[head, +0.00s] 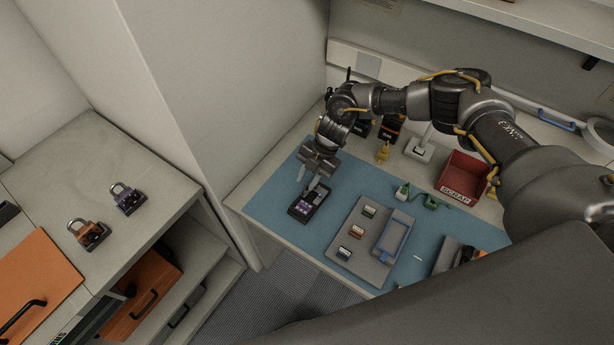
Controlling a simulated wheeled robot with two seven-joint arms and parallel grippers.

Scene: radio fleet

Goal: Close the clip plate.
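My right gripper (307,179) reaches in from the right and points down over the back end of a dark radio-like device (307,206) with a purple label, lying on the blue mat. Its two pale fingertips look spread apart, with nothing seen between them. I cannot tell if they touch the device. No part is clearly recognisable as the clip plate; at this size I cannot tell whether it is on the device. My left gripper is not in view.
Right of the device, a grey board (345,254) holds small coloured modules and a blue-grey frame (393,236). The blue mat (270,205) is clear left of the device.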

